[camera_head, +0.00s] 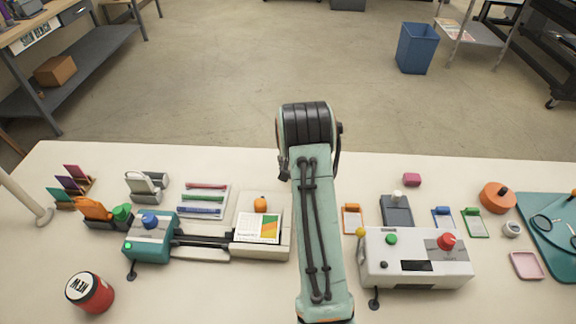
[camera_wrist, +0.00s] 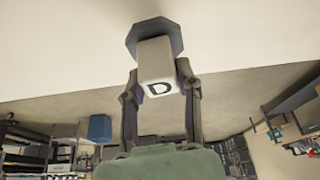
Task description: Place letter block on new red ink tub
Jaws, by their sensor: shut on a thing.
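The red ink tub (camera_head: 90,292) stands upright at the front left of the table, with a pale lid marked "NEW". In the wrist view, my gripper (camera_wrist: 160,82) is shut on a pale block (camera_wrist: 152,58) that bears a black letter D. A dark grey, many-sided piece (camera_wrist: 153,36) shows at the block's far end; I cannot tell whether it is part of the block. In the head view, my arm covers the table's middle, and the gripper and the block are not visible there. The tub is not seen in the wrist view.
A teal machine (camera_head: 150,240) with a blue knob stands just behind and right of the tub. An orange stapler-like tool (camera_head: 95,209) is behind it. A white control box (camera_head: 415,262) with a red button stands right of my arm. The table left of the tub is clear.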

